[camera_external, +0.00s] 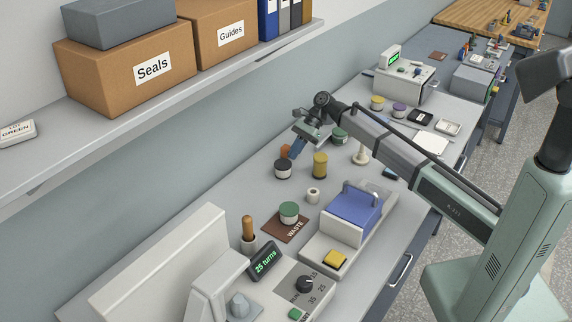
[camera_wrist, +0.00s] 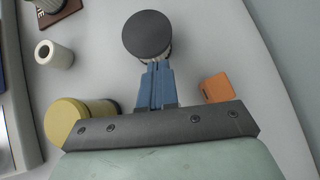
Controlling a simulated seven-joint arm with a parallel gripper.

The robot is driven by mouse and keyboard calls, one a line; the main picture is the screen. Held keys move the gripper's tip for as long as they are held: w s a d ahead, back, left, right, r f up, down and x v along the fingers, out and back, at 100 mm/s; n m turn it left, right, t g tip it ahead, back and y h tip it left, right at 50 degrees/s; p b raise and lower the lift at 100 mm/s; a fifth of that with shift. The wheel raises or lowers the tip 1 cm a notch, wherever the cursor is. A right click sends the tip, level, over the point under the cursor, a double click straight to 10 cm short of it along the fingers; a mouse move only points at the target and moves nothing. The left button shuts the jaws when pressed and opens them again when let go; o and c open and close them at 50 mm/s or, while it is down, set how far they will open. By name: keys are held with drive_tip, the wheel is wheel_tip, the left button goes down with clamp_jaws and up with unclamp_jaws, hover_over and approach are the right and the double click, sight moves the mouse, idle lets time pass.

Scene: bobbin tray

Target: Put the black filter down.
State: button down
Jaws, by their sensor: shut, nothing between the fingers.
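The black filter (camera_external: 283,166), a short cylinder with a black top and pale lower side, stands upright on the bench in the external view. In the wrist view, its round black top (camera_wrist: 146,34) lies just past my fingertips. My gripper (camera_external: 292,156) has blue fingers and is beside the filter, on its far right side in the external view. The fingers are shut together with nothing between them, as the wrist view (camera_wrist: 157,66) shows. I cannot tell whether the fingertips touch the filter's side.
An orange block (camera_wrist: 217,88) and a yellow cylinder (camera_wrist: 75,122) flank my fingers. A white spool (camera_external: 313,195) stands nearby. A green-topped jar (camera_external: 289,210) stands on the brown WASTE mat (camera_external: 275,233). The shelf (camera_external: 190,93) overhangs the back.

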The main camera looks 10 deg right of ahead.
sight(283, 161)
drive_tip(key=shift+s+a, duration=0.2)
drive_tip(key=shift+a, duration=0.05)
drive_tip(key=s+a, duration=0.1)
drive_tip(key=a, duration=0.1)
drive_tip(key=s+a, duration=0.1)
drive_tip(key=a, duration=0.1)
drive_tip(key=s+a, duration=0.2)
drive_tip(key=shift+a, duration=0.15)
idle(0.4)
drive_tip(key=shift+w+d, duration=0.35)
drive_tip(key=shift+d, duration=0.15)
drive_tip(key=shift+w+d, duration=0.4)
drive_tip(key=shift+d, duration=0.2)
drive_tip(key=shift+w+d, duration=0.35)
drive_tip(key=shift+d, duration=0.2)
drive_tip(key=v, duration=1)
